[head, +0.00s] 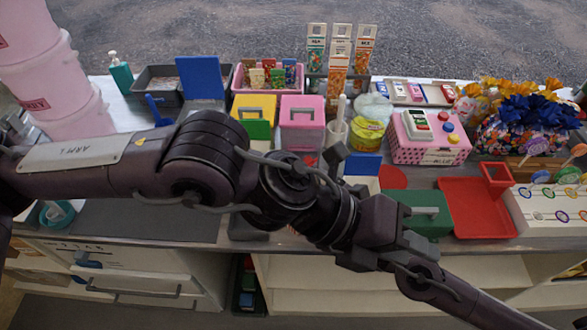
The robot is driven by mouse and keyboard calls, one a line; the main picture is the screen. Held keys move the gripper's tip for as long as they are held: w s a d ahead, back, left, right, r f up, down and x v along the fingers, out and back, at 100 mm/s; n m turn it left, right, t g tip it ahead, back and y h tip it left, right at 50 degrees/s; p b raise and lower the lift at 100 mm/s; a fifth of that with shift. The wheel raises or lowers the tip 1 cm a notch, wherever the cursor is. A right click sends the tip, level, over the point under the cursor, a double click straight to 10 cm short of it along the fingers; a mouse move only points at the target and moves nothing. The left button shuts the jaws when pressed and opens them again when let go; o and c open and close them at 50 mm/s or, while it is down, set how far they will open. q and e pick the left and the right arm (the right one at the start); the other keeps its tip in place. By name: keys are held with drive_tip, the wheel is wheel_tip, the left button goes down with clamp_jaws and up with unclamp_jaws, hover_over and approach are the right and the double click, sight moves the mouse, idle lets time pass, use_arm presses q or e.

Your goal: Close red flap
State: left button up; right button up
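A flat red panel (472,208) with a raised rim lies at the right of the counter, and a red square loop (497,175) stands at its upper right. I cannot tell for sure that this panel is the red flap. A smaller red piece (393,178) shows behind my arm, left of the panel. My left arm crosses the picture from the left. The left gripper (385,238) seems to be at the dark end parts near the counter's front edge, left of the red panel. Its fingers cannot be made out. My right gripper cannot be made out.
A green lid with a grey handle (428,214) sits beside the red panel. Yellow (254,101) and pink (302,110) handled boxes, a pink dotted box (430,148) and a lollipop stand (553,212) crowd the counter. A blue panel (200,78) stands upright. Open shelves lie below.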

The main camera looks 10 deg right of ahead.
use_arm(q)
drive_tip(key=w+a+r+n+t+h, duration=0.1)
drive_tip(key=w+a+n+t+h, duration=0.5)
drive_tip(key=n, duration=0.6)
drive_tip(key=w+a+f+n+t+y, duration=0.2)
drive_tip(key=a+f+n+t, duration=0.15)
drive_tip(key=a+n, duration=0.35)
drive_tip(key=w+a+f+n+t+y, duration=0.1)
drive_tip(key=w+a+f+n+t, duration=0.2)
drive_tip(key=a+n+t, duration=0.35)
drive_tip(key=shift+m+g, duration=0.7)
drive_tip(key=shift+m, duration=0.15)
drive_tip(key=x, duration=0.7)
drive_tip(key=w+x, duration=0.1)
drive_tip(key=x, duration=0.2)
drive_tip(key=shift+w+a+f, duration=0.1)
drive_tip(key=shift+a, duration=0.15)
clamp_jaws()
